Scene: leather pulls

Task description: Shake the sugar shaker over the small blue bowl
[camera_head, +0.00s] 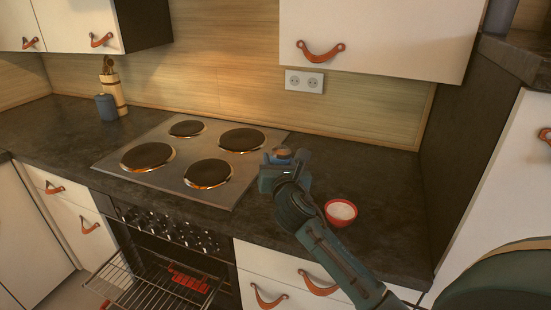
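My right gripper (284,162) is over the counter just right of the cooktop, its arm reaching in from the lower right. A small bluish thing with a brownish top (283,152) shows at its fingertips. I cannot tell whether this is the blue bowl or something held, nor whether the fingers are shut on it. No sugar shaker can be clearly made out. A small red bowl (341,213) with white contents stands right of my forearm, near the counter's front edge. My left gripper is not in view.
A cooktop (192,158) with round plates lies left of my gripper. A blue-grey canister (106,107) and a wooden utensil holder (115,94) stand at the back left. The oven is open with its rack (155,285) out. The counter's back right is clear.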

